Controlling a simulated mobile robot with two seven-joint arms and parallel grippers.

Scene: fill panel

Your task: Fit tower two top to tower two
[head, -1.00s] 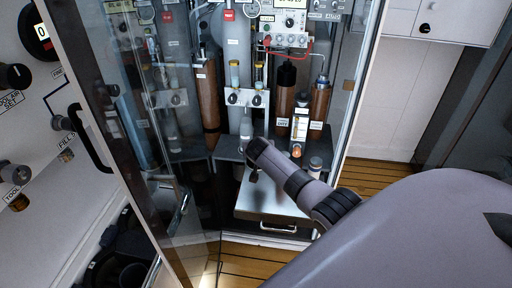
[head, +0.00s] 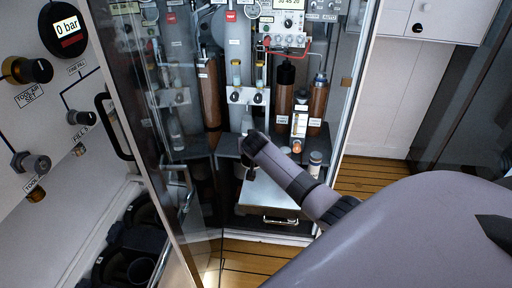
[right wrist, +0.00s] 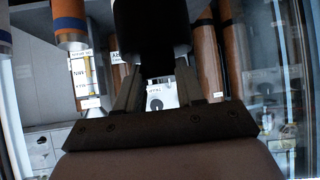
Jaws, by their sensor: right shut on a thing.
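My right gripper (right wrist: 157,88) is shut on a dark cylinder (right wrist: 150,32), which fills the top middle of the right wrist view and looks like the tower two top. In the head view my right arm reaches in from the lower right; its fingers and the held piece are mostly hidden behind the wrist. Brown towers stand in the cabinet: one at left (head: 209,98), one with a black top (head: 284,100) and one at right with a grey top (head: 317,112). Their labels are too small to read, so I cannot tell which is tower two. My left gripper is out of view.
A small labelled column (head: 299,124) stands before the right towers. A metal tray (head: 272,203) lies below my wrist. A glass door (head: 150,150) stands at the left of the cabinet; a wall panel with a gauge (head: 66,30) is beyond it.

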